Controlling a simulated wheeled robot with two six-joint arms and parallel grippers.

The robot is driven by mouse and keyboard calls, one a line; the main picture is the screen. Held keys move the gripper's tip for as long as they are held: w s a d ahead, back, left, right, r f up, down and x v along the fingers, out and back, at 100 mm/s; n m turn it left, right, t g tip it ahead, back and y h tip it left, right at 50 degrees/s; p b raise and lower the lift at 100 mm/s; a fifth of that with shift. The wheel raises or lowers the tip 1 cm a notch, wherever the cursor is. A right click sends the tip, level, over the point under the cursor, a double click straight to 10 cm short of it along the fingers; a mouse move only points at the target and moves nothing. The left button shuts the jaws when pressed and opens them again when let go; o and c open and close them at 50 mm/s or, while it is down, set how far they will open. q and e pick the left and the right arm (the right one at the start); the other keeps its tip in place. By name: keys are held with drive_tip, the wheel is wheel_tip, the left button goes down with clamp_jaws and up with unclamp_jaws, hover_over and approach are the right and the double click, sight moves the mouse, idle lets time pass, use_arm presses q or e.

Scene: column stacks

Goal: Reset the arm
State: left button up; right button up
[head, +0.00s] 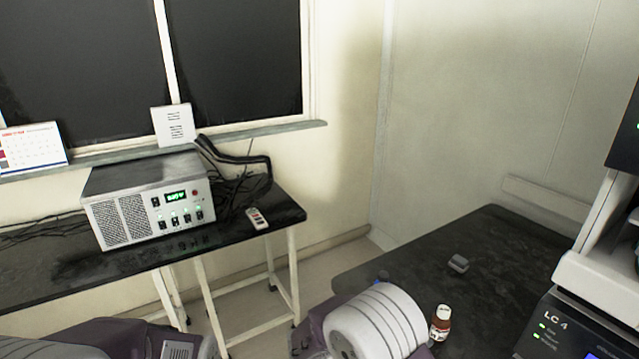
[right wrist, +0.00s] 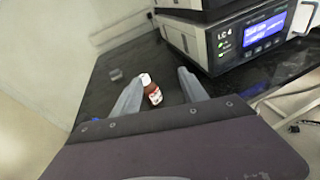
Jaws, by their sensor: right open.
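My right arm (head: 375,325) comes in at the bottom of the head view, over the near edge of the dark bench; its fingers are hidden there. In the right wrist view my right gripper (right wrist: 160,95) is open, its two grey fingers apart. A small brown bottle with a white cap and label (right wrist: 152,92) shows between and beyond the fingers.
The dark bench (head: 490,250) carries a small grey object (head: 458,263) and, at the right, the LC 4 instrument (head: 570,330). The bench's middle is mostly clear.

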drive_tip(key=s+d+r+m+g+y+p, duration=0.5)
drive_tip(key=s+d+m+g, duration=0.3)
drive_tip(key=s, duration=0.4)
drive_tip(key=s+a+f+m+t+y+p, duration=0.1)
drive_tip(key=s+a+f+m+y+p, duration=0.2)
drive_tip(key=s+m+y, duration=0.35)
drive_tip(key=w+a+f+m+t+y+b, duration=0.1)
drive_tip(key=w+a+f+m+t+y, duration=0.2)
drive_tip(key=w+a+m, duration=0.2)
drive_tip(key=a+m, duration=0.1)
drive_tip(key=a, duration=0.1)
drive_tip(key=shift+a, duration=0.35)
drive_tip(key=shift+s, duration=0.2)
